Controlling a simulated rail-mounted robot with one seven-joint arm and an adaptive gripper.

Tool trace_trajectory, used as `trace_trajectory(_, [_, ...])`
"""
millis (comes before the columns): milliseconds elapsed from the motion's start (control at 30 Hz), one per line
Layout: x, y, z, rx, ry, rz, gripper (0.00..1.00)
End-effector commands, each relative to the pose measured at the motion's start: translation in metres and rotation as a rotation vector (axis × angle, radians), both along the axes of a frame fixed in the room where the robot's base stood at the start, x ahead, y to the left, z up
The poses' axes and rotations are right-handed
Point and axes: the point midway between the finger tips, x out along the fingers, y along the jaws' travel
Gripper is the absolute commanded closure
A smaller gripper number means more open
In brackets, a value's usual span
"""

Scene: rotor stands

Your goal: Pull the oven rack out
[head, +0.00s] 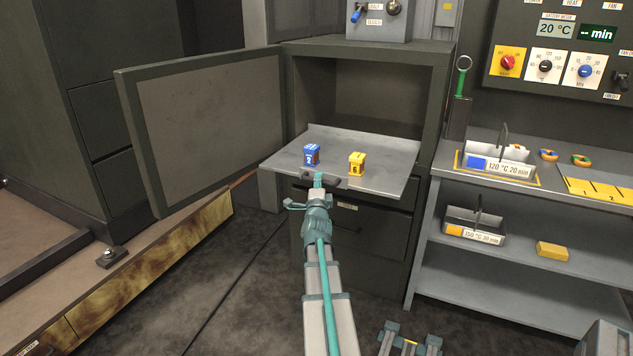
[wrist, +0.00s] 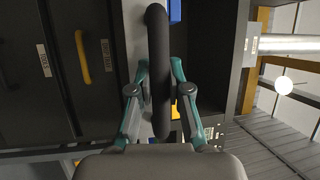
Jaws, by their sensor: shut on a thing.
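The oven rack (head: 390,184) is a flat grey metal shelf that sticks out of the front of the open oven (head: 365,95). A dark handle (head: 333,183) sits at its front edge; it also shows large in the wrist view (wrist: 157,60). My gripper (head: 318,182) is at the rack's front edge, shut on the handle. In the wrist view my gripper (wrist: 160,95) has its teal fingers on both sides of the handle. A blue block (head: 311,155) and a yellow block (head: 357,163) stand upright on the rack, apart from each other.
The oven door (head: 215,130) stands wide open to the left. A grey bench (head: 440,160) on the right holds a labelled basket (head: 500,168); a second basket (head: 475,224) and a yellow block (head: 552,250) sit on its lower shelf. The floor before the oven is mostly clear.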

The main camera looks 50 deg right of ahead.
Motion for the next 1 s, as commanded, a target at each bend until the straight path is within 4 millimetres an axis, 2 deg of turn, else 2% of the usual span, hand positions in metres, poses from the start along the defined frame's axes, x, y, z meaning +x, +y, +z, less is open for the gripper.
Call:
trace_trajectory(33, [0.000,0.000,0.000,0.000,0.000,0.000,1.00])
trace_trajectory(67, [0.000,0.000,0.000,0.000,0.000,0.000,0.81])
trace_trajectory(133, [0.000,0.000,0.000,0.000,0.000,0.000,0.71])
trace_trajectory(567, [-0.003,0.004,-0.001,0.000,0.000,0.000,0.71])
trace_trajectory(767, [-0.018,0.022,-0.004,0.000,0.000,0.000,0.71])
trace_trajectory(1000, [-0.047,0.057,-0.012,0.001,0.001,0.000,0.71])
